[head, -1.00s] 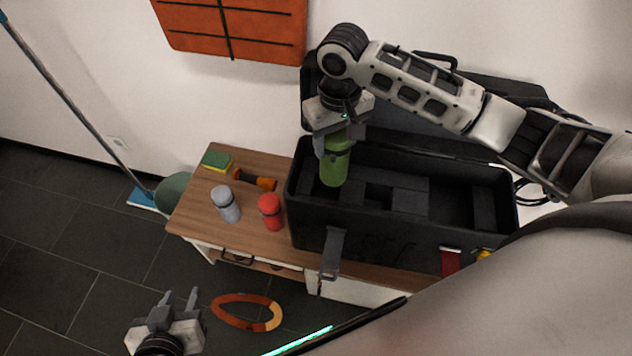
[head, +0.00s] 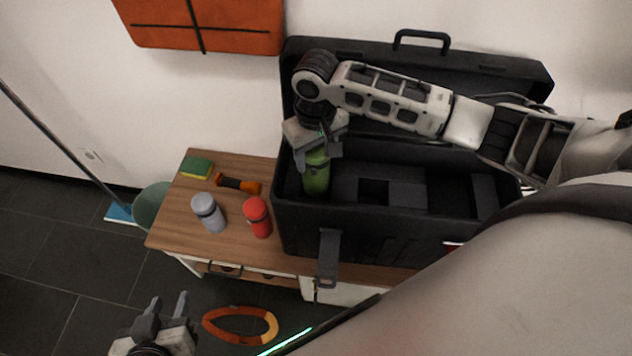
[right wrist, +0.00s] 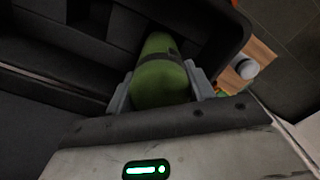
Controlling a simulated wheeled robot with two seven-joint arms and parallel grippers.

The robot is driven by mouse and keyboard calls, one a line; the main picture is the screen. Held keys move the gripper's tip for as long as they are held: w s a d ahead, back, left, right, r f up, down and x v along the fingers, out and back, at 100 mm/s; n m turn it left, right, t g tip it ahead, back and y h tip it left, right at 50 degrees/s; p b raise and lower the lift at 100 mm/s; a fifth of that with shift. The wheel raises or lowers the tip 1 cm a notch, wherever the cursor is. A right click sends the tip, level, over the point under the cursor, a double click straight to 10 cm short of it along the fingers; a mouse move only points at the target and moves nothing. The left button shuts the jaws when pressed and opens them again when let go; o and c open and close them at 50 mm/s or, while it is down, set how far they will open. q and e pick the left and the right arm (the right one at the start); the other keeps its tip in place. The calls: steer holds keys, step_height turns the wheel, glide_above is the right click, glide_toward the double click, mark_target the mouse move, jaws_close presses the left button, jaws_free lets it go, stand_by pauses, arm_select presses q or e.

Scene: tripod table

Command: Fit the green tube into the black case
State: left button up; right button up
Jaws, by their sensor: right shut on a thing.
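The green tube (head: 316,176) is upright, its lower part inside the left end of the open black case (head: 400,222). My right gripper (head: 316,150) is shut on the tube's upper part, above the case's left end. In the right wrist view the tube (right wrist: 163,78) sits between the two fingers, with the case interior (right wrist: 75,45) around it. I cannot tell whether the tube's bottom touches the case floor. My left gripper (head: 168,308) is open and empty, low at the bottom left, away from the case.
The case lid (head: 480,72) stands open at the back.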

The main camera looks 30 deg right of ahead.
mark_target(316, 175)
step_height(316, 175, down, 7)
steer(key=shift+r+b, duration=0.2)
steer(key=shift+b, duration=0.15)
steer(key=shift+f, duration=0.45)
steer(key=o, duration=1.2)
step_height(316, 175, up, 12)
steer(key=shift+r+p, duration=0.15)
steer(key=shift+p, duration=0.55)
